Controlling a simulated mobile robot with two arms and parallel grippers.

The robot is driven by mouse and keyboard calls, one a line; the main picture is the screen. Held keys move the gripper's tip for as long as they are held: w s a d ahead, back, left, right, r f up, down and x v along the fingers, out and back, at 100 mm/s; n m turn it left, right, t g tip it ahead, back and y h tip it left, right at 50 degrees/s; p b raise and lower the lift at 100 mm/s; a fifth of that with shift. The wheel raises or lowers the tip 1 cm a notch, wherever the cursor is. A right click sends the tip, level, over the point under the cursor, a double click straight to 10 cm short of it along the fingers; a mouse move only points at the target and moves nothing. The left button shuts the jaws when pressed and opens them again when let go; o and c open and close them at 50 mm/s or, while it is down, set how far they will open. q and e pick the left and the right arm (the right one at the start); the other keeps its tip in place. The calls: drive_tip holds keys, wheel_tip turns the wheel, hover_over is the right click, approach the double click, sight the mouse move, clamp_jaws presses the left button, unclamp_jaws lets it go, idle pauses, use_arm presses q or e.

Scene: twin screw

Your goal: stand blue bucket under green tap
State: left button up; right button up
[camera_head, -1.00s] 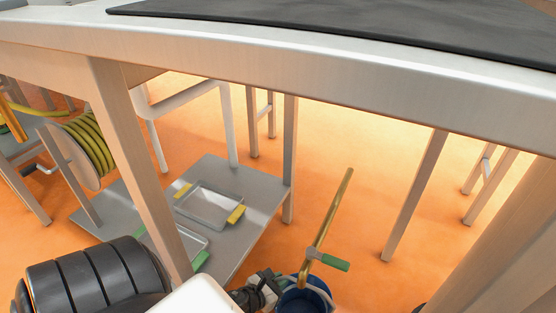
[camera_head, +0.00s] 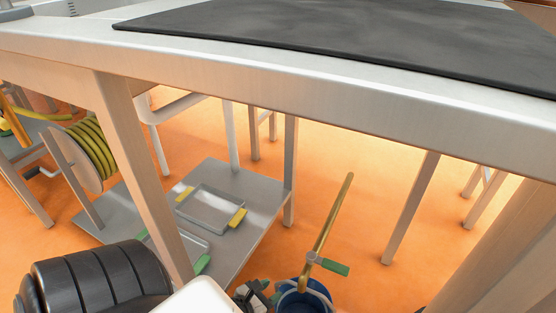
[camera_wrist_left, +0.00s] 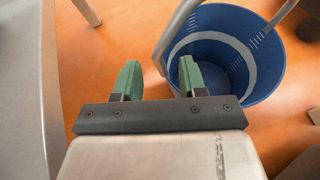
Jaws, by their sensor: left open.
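The blue bucket (camera_head: 293,304) stands at the bottom of the head view, partly cut off by its edge. The green tap's lever (camera_head: 333,269) sits on a slanted brass pipe (camera_head: 325,225), whose lower end appears over the bucket's opening. My left gripper (camera_head: 262,292) is just left of the bucket. In the left wrist view, my left gripper (camera_wrist_left: 160,80) has its green fingers apart. The bucket (camera_wrist_left: 268,75) lies beyond the right finger, with the lower part of its grey handle (camera_wrist_left: 176,30) appearing between the fingertips. My right gripper is out of view.
A low grey shelf (camera_head: 255,205) at left holds trays, one with yellow handles (camera_head: 212,207). A yellow hose reel (camera_head: 92,150) stands farther left. Orange floor is clear right of the tap.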

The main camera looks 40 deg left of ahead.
use_arm(q)
drive_tip(key=p+v, duration=0.1)
drive_tip(key=v, duration=0.6)
drive_tip(key=shift+s, duration=0.3)
drive_tip(key=shift+r, duration=0.1)
